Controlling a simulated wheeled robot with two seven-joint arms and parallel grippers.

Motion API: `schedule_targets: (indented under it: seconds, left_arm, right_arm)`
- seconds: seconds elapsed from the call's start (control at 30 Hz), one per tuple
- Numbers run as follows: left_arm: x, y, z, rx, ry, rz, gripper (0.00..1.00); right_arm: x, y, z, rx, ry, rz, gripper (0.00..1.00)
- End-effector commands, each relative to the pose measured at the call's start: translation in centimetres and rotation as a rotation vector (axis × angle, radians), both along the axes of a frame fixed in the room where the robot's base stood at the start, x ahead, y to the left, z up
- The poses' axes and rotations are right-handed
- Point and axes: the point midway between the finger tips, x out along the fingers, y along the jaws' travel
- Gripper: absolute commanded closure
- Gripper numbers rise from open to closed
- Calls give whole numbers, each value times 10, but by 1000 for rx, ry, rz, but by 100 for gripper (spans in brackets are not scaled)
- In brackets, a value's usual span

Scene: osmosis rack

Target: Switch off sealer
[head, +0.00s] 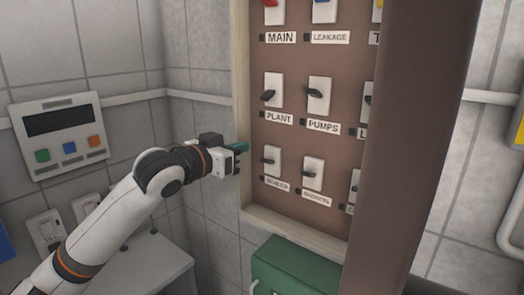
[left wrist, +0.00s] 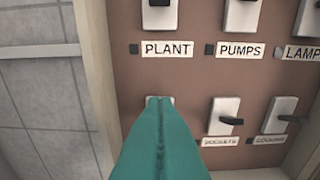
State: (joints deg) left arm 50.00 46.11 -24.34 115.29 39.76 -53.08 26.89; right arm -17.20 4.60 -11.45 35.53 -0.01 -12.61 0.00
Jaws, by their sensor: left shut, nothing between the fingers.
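The sealer switch (head: 271,160) is a white plate with a small dark lever at the lower left of the brown panel. Its label (head: 276,184) below is small and hard to read. My left gripper (head: 242,148) is shut and empty, with teal fingertips at the panel's left frame, just left of and slightly above this switch. In the left wrist view the shut teal fingers (left wrist: 158,140) cover most of the switch and its label; only the top of its plate (left wrist: 153,99) shows. I cannot tell whether the fingers touch it. My right gripper is not in view.
The sockets switch (head: 313,173) sits right of it. The plant switch (head: 273,90) and pumps switch (head: 319,96) are above. A brown upright board (head: 415,150) hides the panel's right side. A green box (head: 295,270) is below; a grey control unit (head: 60,133) hangs left.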

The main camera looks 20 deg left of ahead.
Motion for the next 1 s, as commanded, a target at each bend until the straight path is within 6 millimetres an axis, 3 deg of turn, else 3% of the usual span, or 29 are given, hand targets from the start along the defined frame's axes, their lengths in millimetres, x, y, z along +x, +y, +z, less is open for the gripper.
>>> schedule_targets:
  seconds: [0.47,0.57,0.97,1.0]
  left_arm:
    - [4,-3,4,0,-2,-3,100]
    - [16,-8,4,-2,-1,-4,100]
    - [94,-36,-2,-2,-1,-3,100]
    - [91,-34,-12,3,2,-1,100]
  right_arm:
    - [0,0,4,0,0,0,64]
    - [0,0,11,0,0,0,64]
    - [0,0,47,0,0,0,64]
    - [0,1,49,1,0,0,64]
